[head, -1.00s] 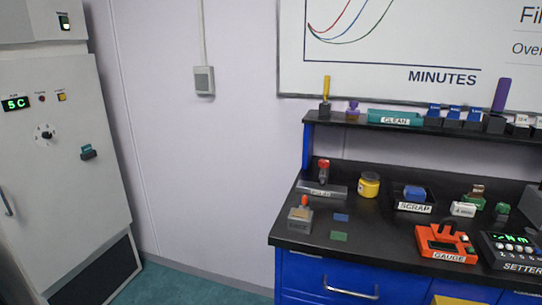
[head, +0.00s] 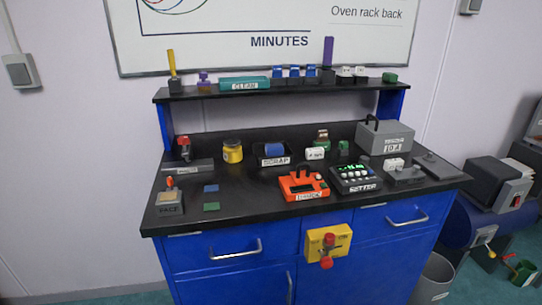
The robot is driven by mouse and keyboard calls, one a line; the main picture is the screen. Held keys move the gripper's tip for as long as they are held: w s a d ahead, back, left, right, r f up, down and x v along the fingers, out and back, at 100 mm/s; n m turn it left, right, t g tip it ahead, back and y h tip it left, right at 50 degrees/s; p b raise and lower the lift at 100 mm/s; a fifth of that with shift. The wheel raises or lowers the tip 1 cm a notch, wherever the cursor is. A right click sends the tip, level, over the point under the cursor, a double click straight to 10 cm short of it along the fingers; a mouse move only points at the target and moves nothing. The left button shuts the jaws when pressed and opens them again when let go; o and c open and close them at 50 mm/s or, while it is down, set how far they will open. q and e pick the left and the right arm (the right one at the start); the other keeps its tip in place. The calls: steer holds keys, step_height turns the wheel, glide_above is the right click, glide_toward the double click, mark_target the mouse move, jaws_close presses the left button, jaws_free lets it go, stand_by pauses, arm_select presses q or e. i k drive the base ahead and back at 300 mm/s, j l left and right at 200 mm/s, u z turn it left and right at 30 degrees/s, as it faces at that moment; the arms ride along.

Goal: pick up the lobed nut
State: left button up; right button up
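I cannot make out for certain which thing is the lobed nut. Small candidates are a purple piece (head: 204,77) on the left of the shelf, a green piece (head: 389,77) at the shelf's right end, and a small green piece (head: 343,147) on the bench top. A red-topped piece (head: 184,143) stands at the bench's left back. All are too small to show lobes clearly. Neither of my grippers is in view.
The black bench top (head: 240,215) sits on blue drawers. It carries a yellow jar (head: 233,152), a SCRAP tray (head: 273,162), an orange gauge (head: 303,184), a SETTER box (head: 355,179) and a grey case (head: 385,136). A bin (head: 434,280) stands on the floor at right.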

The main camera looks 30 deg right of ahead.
mark_target(365, 160)
steer(key=z, duration=1.95)
